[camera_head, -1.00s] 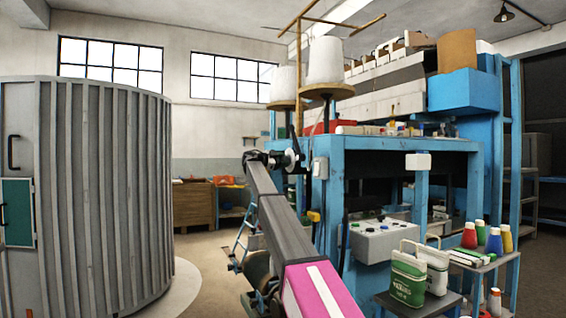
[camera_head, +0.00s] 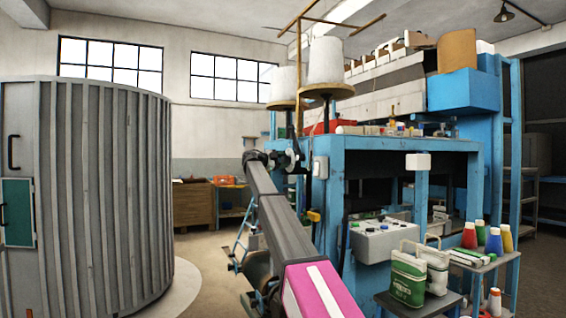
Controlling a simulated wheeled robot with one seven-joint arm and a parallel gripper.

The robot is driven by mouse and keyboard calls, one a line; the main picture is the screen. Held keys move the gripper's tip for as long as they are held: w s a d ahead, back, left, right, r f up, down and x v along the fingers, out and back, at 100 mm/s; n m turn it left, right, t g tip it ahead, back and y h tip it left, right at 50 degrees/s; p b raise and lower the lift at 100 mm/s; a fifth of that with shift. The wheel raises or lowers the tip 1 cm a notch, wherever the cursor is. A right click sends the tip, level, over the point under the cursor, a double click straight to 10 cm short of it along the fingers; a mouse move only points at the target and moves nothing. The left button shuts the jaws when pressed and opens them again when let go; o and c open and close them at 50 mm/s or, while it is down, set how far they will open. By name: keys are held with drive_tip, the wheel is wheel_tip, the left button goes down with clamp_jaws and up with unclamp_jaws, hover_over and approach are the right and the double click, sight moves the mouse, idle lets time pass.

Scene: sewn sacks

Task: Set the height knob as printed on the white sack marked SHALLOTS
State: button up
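A grey control box (camera_head: 384,239) is fixed to the front of the blue machine, with several small green, black and blue controls on its sloped top. I cannot tell which one is the height knob or how it is set. A green and white sack (camera_head: 408,280) stands upright on a low stand, its lettering unreadable. A mostly white sack (camera_head: 437,271) stands partly hidden behind it; no name can be read. My gripper (camera_head: 297,154) is at the far end of my arm, left of the machine and well away from the box. Its fingers are too small to tell apart.
The blue machine (camera_head: 398,146) fills the right half, with white thread cones (camera_head: 326,62) above. Coloured thread cones (camera_head: 480,236) stand on a small table at right. A ribbed grey cylindrical booth (camera_head: 90,190) stands at left. Floor (camera_head: 205,262) is open between booth and machine.

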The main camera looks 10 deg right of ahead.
drive_tip(key=o, duration=0.3)
drive_tip(key=v, duration=1.1)
